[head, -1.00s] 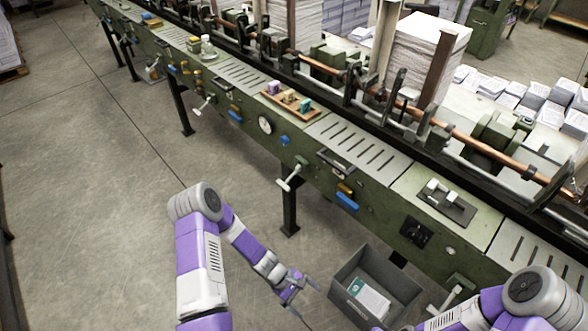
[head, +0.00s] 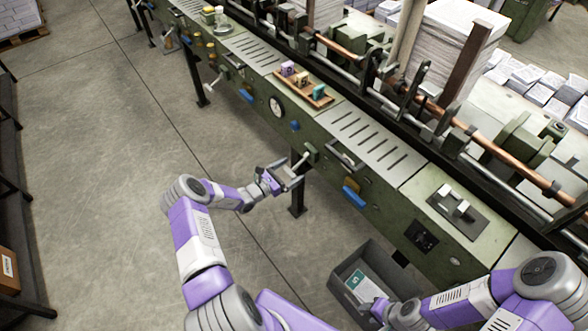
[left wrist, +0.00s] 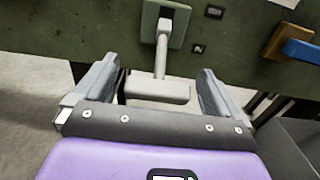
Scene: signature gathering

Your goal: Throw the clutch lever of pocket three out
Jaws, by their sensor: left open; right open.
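A grey clutch lever with a crossbar handle (left wrist: 157,90) sticks out from a pale green plate (left wrist: 165,22) on the machine's dark green front. In the left wrist view the handle lies between the two fingers of my left gripper (left wrist: 158,92). The fingers stand apart on either side, with gaps to the handle. In the head view my left gripper (head: 284,180) is at this lever (head: 301,160), partly covering it. My right gripper (head: 378,308) is low by the grey bin, open; its fingers are hard to make out. I cannot read any pocket number.
Right of the lever are an orange block and a blue handle (head: 354,197). A grey bin (head: 340,292) with papers stands on the floor below. A wooden tray (head: 318,101) with small coloured blocks lies on the machine top.

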